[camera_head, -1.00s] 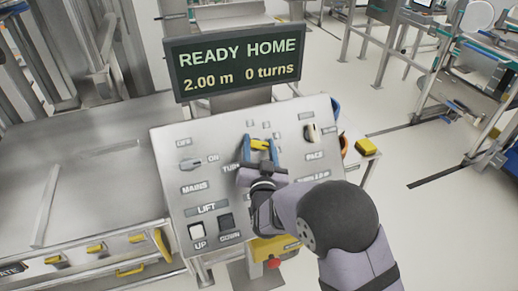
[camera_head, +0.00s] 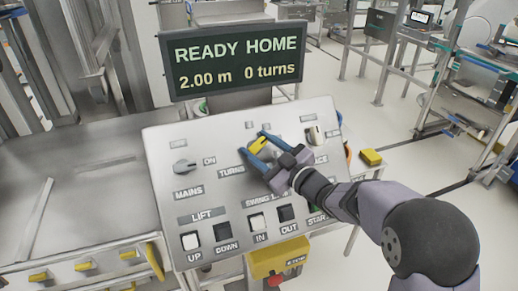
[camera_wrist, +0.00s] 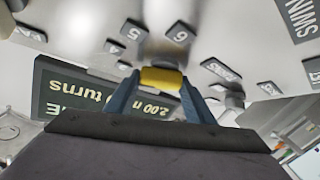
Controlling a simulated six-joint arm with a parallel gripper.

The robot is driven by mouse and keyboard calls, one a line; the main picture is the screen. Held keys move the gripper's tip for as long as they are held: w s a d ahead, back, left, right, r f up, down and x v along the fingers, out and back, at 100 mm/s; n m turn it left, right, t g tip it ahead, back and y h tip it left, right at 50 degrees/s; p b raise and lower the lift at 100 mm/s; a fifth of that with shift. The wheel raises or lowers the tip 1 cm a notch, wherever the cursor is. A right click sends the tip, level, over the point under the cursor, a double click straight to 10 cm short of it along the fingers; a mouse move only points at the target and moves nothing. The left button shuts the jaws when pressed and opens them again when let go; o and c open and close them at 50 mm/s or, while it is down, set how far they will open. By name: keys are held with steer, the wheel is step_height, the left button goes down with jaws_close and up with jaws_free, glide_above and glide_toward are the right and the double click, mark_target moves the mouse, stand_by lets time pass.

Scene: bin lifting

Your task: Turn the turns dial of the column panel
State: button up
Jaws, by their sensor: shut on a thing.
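The column panel (camera_head: 165,143) is a tilted grey plate with knobs and buttons. The turns dial (camera_head: 259,145) has a yellow grip and sits at the panel's upper middle, above and right of the TURNS label. My gripper (camera_head: 261,146) has blue fingers shut on the dial from both sides, reaching in from the lower right. In the wrist view, the yellow grip (camera_wrist: 161,78) lies between the fingertips, with number labels 5 and 6 beyond. The display (camera_head: 236,60) reads READY HOME, 2.00 m, 0 turns. My gripper and arm hide part of the panel.
A second knob (camera_head: 314,134) is close on the right, and the MAINS knob (camera_head: 184,166) on the left. LIFT and swing buttons (camera_head: 222,232) line the lower panel. A yellow stop box (camera_head: 280,258) hangs below.

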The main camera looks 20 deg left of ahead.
steer(key=shift+r+n+g+p, duration=0.2)
steer(key=shift+n+g+p, duration=1)
steer(key=shift+n+g, duration=1.15)
steer(key=shift+a+n, duration=0.1)
steer(key=shift+n, duration=0.35)
steer(key=o, duration=1.1)
steer(key=shift+t, duration=0.35)
steer(key=shift+c, duration=0.2)
steer(key=shift+f, duration=0.1)
steer(key=shift+d, duration=0.45)
steer(key=b+v, duration=0.2)
steer(key=v, duration=0.4)
steer(key=shift+d, duration=0.2)
